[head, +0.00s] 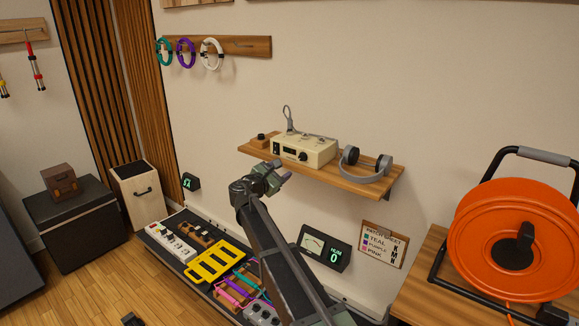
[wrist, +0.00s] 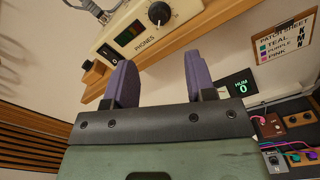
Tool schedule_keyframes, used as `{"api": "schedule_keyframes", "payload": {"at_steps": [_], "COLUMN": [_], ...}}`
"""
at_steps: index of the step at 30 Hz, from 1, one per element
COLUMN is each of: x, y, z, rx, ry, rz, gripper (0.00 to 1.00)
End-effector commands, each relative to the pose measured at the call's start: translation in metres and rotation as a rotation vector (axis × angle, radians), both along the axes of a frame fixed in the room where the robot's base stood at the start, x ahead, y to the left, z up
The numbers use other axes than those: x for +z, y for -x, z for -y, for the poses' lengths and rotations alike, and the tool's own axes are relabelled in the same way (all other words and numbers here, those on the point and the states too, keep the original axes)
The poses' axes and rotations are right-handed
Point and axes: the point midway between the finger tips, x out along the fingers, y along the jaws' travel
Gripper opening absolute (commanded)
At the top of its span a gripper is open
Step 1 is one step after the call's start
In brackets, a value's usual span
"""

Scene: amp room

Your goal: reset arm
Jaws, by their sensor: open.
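My gripper (head: 275,178) is raised in front of the wooden wall shelf (head: 345,184), near its left part and a little below it in the head view. In the wrist view my gripper (wrist: 156,84) shows two purple fingers spread apart with nothing between them. A cream phones amplifier (head: 303,151) sits on the shelf; in the wrist view its front (wrist: 150,22) with a black knob lies beyond the fingers. My arm reaches up from the bottom of the head view and hides part of the floor board.
Grey headphones (head: 367,165) lie on the shelf's right part. A pedalboard with a yellow frame (head: 215,262) and coloured cables lies below left. A hum meter (head: 325,248) and a patch sheet (head: 382,246) are at the wall. An orange cable reel (head: 480,240) stands right. Coiled cables (head: 186,52) hang upper left.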

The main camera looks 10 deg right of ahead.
Motion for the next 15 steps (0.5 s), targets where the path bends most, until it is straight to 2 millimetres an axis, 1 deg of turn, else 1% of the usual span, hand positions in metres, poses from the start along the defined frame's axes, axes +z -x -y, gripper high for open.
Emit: {"api": "schedule_keyframes", "payload": {"at_steps": [2,11,13,14,15], "x": [0.000,0.000,-0.004,-0.012,-0.027], "y": [0.003,0.003,0.006,0.013,0.030], "z": [-0.003,-0.003,0.000,0.003,0.007], "rx": [-0.001,-0.002,-0.027,-0.054,-0.106], "ry": [0.000,-0.016,-0.098,-0.182,-0.329], "rz": [0.000,0.019,0.078,0.115,0.167], "gripper": [0.50,0.50,0.50,0.50,0.50]}}
